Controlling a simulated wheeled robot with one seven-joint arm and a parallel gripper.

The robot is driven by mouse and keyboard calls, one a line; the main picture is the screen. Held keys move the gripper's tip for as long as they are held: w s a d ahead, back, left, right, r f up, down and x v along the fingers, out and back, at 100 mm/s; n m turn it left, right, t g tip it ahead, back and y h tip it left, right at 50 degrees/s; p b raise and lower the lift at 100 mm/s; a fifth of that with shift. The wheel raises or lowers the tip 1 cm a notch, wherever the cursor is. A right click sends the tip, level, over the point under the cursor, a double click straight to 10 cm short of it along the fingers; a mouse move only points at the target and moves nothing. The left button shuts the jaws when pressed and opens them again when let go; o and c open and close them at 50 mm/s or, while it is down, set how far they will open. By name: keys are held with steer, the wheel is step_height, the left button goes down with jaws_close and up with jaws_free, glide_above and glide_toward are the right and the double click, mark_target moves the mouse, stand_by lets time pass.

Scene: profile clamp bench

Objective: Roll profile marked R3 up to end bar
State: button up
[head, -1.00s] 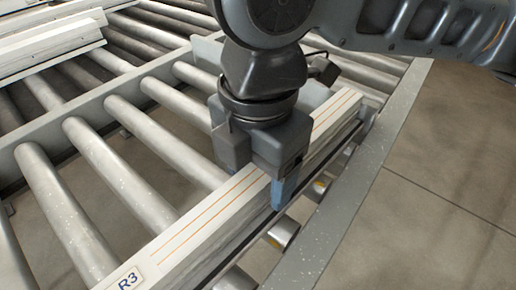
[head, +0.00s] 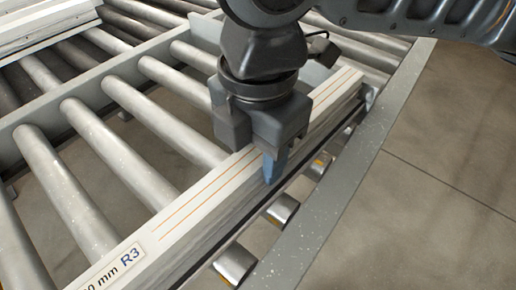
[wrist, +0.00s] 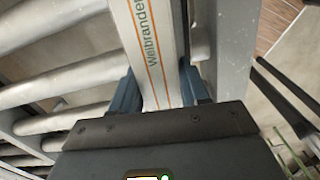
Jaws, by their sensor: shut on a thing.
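The profile marked R3 (head: 205,205) is a long white bar with orange lines, lying on the rollers along the right side of the conveyor. Its R3 label is at the near end in the head view. My gripper (head: 257,152) points down and is shut across the profile, with one blue finger visible on its right side. In the wrist view the profile (wrist: 152,40) runs between both blue fingers (wrist: 160,92), printed lettering facing up. The grey end bar (head: 316,72) crosses the far end, partly behind my arm. Whether the profile touches it I cannot tell.
Steel rollers (head: 125,145) lie to the left of the profile. A grey side rail (head: 335,215) runs along the right, with bare floor (head: 450,180) beyond it. Other white profiles (head: 50,28) lie on rollers at the upper left.

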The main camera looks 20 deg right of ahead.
mark_target(241, 168)
jaws_close()
steer(key=shift+a, duration=0.1)
steer(key=shift+s+a+p, duration=0.3)
steer(key=shift+s+a, duration=0.2)
steer(key=shift+a, duration=0.2)
steer(key=shift+s+a+p, duration=0.3)
steer(key=shift+s+a, duration=0.2)
steer(key=shift+a, duration=0.15)
steer(key=shift+n, duration=0.6)
steer(key=shift+w+d, duration=0.1)
